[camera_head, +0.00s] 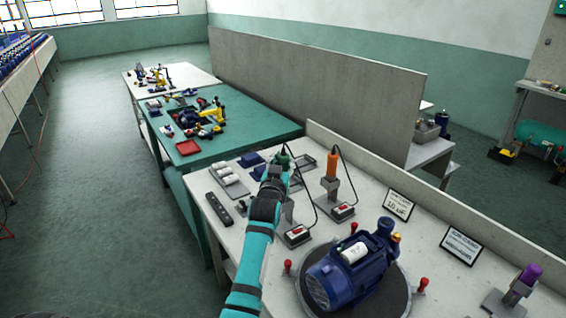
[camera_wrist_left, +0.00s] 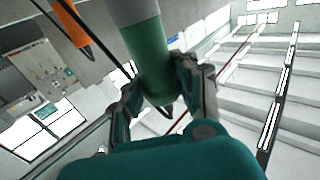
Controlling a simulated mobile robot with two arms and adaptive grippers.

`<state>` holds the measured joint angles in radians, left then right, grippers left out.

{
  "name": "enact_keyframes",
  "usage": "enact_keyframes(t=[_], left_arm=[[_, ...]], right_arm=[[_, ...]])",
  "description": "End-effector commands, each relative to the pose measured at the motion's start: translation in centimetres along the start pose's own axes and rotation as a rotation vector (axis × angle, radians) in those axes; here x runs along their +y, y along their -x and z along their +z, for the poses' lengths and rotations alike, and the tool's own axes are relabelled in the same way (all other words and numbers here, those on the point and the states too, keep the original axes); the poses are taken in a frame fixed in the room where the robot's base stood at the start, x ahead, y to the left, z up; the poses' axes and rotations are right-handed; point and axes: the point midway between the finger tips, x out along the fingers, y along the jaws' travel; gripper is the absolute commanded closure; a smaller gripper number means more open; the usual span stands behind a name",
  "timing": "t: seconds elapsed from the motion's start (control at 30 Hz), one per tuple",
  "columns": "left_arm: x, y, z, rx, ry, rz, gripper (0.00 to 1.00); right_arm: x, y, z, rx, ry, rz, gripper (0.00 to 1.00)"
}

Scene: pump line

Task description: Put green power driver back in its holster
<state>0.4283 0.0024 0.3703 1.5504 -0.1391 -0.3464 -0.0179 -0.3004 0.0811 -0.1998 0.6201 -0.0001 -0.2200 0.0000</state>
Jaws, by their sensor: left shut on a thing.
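The green power driver (camera_wrist_left: 146,52) shows large in the left wrist view, between the two fingers of my left gripper (camera_wrist_left: 158,88), which is shut on it. In the head view the driver (camera_head: 284,159) is mostly hidden by my left gripper (camera_head: 277,170) over the white bench. A light grey cylindrical part (camera_wrist_left: 137,12) lies at the driver's end; I cannot tell whether it is driver or holster. The grey holster stand (camera_head: 289,211) is just below the gripper, on a base with a red switch (camera_head: 296,235). Whether the driver sits in it is hidden.
An orange driver (camera_head: 332,163) stands upright in the neighbouring holster. A blue pump (camera_head: 345,275) rests on a round turntable with red knobs. Grey trays (camera_head: 229,180), a dark remote-like box (camera_head: 219,209) and two signs are on the bench. A purple-topped tool (camera_head: 528,276) stands right.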

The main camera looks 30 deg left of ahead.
Motion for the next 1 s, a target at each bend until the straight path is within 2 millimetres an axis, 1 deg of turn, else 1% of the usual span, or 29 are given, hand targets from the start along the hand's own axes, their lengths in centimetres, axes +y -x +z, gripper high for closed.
enact_keyframes(t=[0.17, 1.0], left_arm=[[0.0, 0.0, 0.1, 0.004, 0.0, 0.0, 1.0], [0.0, 0.1, 3.1, 0.003, 0.0, 0.0, 1.0]], right_arm=[[-0.2, -0.2, -0.1, 0.001, -0.001, -0.002, 0.6], [-0.3, -2.1, 0.1, 0.001, -0.001, -0.003, 0.6]])
